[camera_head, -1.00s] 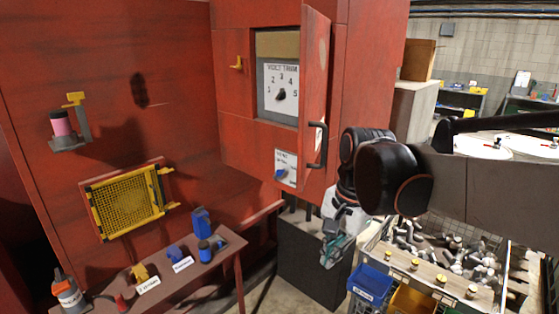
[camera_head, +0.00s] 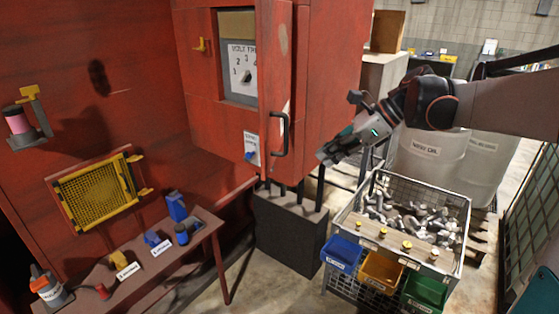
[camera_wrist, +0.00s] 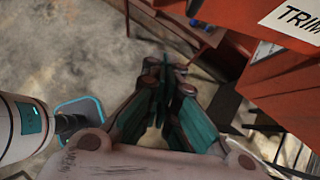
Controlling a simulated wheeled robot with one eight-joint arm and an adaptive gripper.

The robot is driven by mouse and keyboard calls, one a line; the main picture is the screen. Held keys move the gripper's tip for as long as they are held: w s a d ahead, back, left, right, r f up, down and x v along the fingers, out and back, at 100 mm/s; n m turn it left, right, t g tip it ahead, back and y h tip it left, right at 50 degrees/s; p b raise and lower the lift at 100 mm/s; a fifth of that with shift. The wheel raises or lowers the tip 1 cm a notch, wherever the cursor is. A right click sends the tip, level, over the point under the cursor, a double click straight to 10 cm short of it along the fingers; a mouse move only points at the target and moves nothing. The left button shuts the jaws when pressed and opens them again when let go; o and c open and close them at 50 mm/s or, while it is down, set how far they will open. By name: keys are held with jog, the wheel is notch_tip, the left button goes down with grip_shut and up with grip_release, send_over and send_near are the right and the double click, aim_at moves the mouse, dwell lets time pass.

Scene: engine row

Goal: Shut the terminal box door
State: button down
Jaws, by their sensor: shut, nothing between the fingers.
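The terminal box door (camera_head: 274,85) is a red panel with a black bar handle (camera_head: 280,135). It stands open, swung out from the red box, with its edge toward the head camera. My gripper (camera_head: 325,157) is shut and empty, to the right of the handle and a little lower, apart from the door. In the wrist view my gripper (camera_wrist: 165,72) has its fingers together over bare floor, with red box surfaces at the right.
A bench (camera_head: 205,228) with small parts stands at lower left. A wire crate (camera_head: 350,215) of metal parts and coloured bins stands below my arm.

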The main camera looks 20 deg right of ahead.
jog(key=w+a+r+p+x, duration=0.1)
jog(key=a+r+p+x, duration=0.1)
jog(key=x, duration=1)
jog(key=shift+a+f, duration=0.2)
jog(key=shift+f, duration=0.05)
jog(key=shift+w+a, duration=0.1)
